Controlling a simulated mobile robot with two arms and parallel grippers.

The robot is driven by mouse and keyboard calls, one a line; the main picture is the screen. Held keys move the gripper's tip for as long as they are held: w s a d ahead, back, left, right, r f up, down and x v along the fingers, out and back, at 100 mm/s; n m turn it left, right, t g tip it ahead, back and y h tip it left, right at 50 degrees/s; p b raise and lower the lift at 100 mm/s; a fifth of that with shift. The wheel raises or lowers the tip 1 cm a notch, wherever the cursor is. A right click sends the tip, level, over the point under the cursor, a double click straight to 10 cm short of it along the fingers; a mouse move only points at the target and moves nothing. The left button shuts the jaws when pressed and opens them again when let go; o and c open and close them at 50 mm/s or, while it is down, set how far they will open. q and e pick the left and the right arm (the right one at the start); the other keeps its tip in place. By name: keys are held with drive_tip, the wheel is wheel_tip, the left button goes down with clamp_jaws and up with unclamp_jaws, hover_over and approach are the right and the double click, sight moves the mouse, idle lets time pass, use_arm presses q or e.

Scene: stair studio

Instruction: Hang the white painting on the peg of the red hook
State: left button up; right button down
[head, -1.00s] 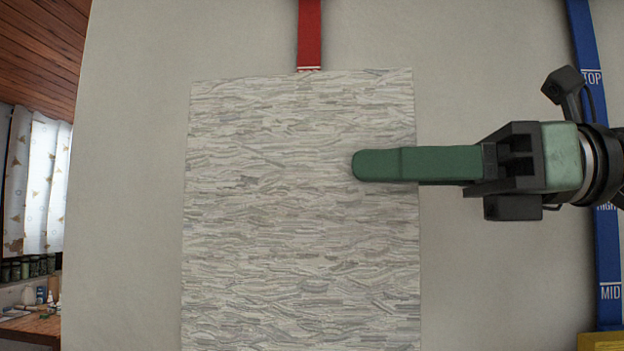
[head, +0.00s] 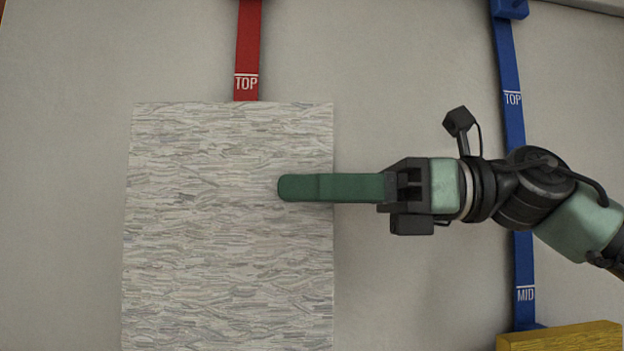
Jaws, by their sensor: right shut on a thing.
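The white painting (head: 220,270), a pale panel with streaky grey texture, fills the left-centre of the head view, upright in front of the wall. My right gripper (head: 290,188) reaches in from the right and is shut on the painting's right edge, one green finger lying over its front. The red hook strip (head: 247,50) runs down the wall above the painting and passes behind its top edge, with a "TOP" mark just above that edge. The peg of the red hook is not visible. My left gripper is not in view.
A blue strip (head: 508,70) with "TOP" and "MID" marks runs down the wall at the right, partly behind my right arm. A yellow block-like thing (head: 560,338) is at the bottom right. The wall left of the painting is bare.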

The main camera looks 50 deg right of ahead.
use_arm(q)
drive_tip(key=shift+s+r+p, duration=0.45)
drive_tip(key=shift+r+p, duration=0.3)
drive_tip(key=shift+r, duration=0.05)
use_arm(e)
drive_tip(key=w+d+f, duration=0.1)
drive_tip(key=w+d, duration=0.3)
drive_tip(key=w, duration=0.1)
drive_tip(key=shift+d+f, duration=0.25)
drive_tip(key=shift+f, duration=0.05)
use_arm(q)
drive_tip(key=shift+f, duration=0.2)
use_arm(e)
drive_tip(key=shift+w+f, duration=0.1)
drive_tip(key=shift+f, duration=0.05)
idle(0.5)
drive_tip(key=c, duration=1.1)
unclamp_jaws()
drive_tip(key=shift+o, duration=0.2)
use_arm(q)
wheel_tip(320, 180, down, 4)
drive_tip(key=b, duration=0.4)
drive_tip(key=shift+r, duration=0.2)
use_arm(e)
drive_tip(key=v, duration=0.7)
drive_tip(key=shift+s+d, duration=0.3)
drive_tip(key=shift+s, duration=0.05)
